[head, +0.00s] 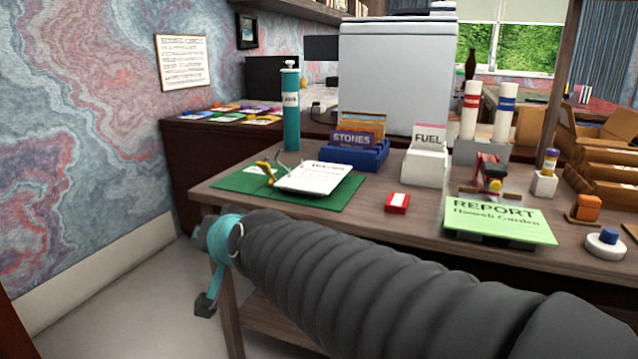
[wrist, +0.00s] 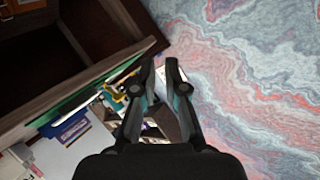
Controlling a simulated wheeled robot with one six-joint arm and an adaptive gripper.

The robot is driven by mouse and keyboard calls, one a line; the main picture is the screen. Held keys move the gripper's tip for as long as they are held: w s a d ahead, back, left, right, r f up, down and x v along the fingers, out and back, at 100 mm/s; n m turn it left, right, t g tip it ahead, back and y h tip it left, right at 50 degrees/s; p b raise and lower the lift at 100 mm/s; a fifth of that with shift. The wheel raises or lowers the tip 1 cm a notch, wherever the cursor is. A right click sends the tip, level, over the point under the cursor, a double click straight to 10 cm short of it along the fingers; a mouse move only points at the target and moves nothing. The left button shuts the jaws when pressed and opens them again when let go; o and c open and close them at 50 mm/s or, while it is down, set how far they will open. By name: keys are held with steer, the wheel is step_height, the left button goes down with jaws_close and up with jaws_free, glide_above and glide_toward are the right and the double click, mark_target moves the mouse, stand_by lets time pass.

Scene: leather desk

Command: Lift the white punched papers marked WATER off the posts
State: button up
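The white papers (head: 314,178) lie as a flat stack above the green mat (head: 235,181), at the left end of the desk. Dark print on the top sheet is too small to read surely. A yellow upright piece (head: 266,172) and thin metal arcs stand at the stack's left edge; posts through the holes cannot be made out. My gripper (wrist: 160,64) is open and empty in the wrist view, its fingertips apart. In the head view my arm ends left of and below the desk's front edge, away from the papers. The green mat also shows edge-on in the wrist view (wrist: 82,97).
A teal cylinder (head: 290,108) stands behind the papers, with a blue STONES box (head: 352,157) at the back right.

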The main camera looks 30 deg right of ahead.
mark_target(302, 189)
steer(key=w+d+r+m+t+h+b, duration=0.25)
steer(key=w+d+m+h, duration=0.2)
steer(key=w+m, duration=0.25)
steer(key=w+d+r+m+t+h+b, duration=0.1)
steer(key=w+d+r+m+t+h, duration=0.15)
steer(key=w+m+h, duration=0.35)
steer(key=s+d+f+m+g+h+b, duration=0.1)
steer(key=d+f+m+g+h+b, duration=0.2)
steer(key=d+f+m+g+h, duration=0.75)
steer(key=w+d+m, duration=0.1)
steer(key=d, duration=0.2)
steer(key=w+d+r+m+g+y, duration=0.1)
steer(key=w+d, duration=0.1)
steer(key=w+d+m, duration=0.1)
steer(key=d, duration=0.2)
steer(key=shift+w+d+r+y, duration=0.2)
steer(key=shift+d+r+y, duration=0.15)
steer(key=shift+r+y, duration=0.05)
steer(key=shift+c, duration=0.2)
jaws_close()
